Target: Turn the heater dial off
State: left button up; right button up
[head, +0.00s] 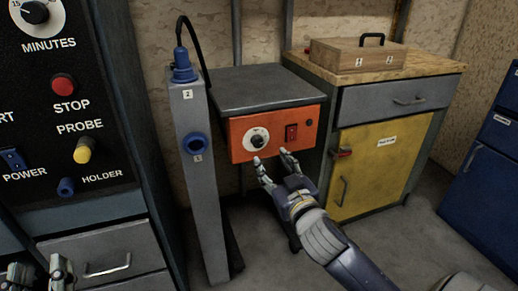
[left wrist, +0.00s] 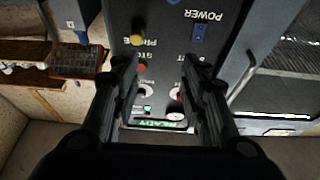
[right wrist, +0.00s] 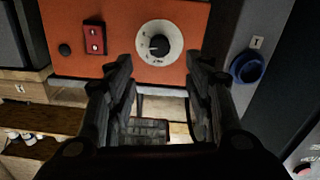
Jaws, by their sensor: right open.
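The heater is a grey-topped box with an orange front panel (head: 300,129). Its dial (head: 257,138), a black knob on a white marked disc, sits left of a red switch (head: 291,133). In the right wrist view the dial (right wrist: 160,44) is just beyond my fingertips, in line with the gap between them; I cannot read its setting. My right gripper (head: 275,168) is open and empty just below and in front of the dial, apart from it. My left gripper (head: 38,270) is open and empty at the lower left, facing a black control panel in the left wrist view (left wrist: 158,70).
A grey post (head: 203,200) with blue plug (head: 184,68) and blue ring stands close left of the heater. The black panel cabinet (head: 95,150) is further left. A workbench with a yellow door (head: 375,170) and wooden box (head: 350,55) stands right; a blue cabinet is far right.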

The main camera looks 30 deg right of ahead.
aim_at(259, 143)
jog(key=b+x, duration=0.1)
jog(key=x, duration=0.6)
jog(key=shift+w+d, duration=0.15)
jog(key=shift+w, duration=0.2)
pick_arm(q)
jog(key=s+r+t+h, duration=0.1)
jog(key=s+r+t, duration=0.3)
jog(key=r, duration=0.2)
jog(key=shift+r+b, duration=0.2)
jog(key=shift+b, duration=0.1)
pick_arm(e)
jog(key=shift+x, duration=0.9)
pick_arm(q)
jog(key=shift+a, duration=0.1)
pick_arm(e)
jog(key=shift+c, duration=0.4)
pick_arm(q)
jog(key=shift+h, duration=0.4)
pick_arm(e)
jog(key=c, duration=1)
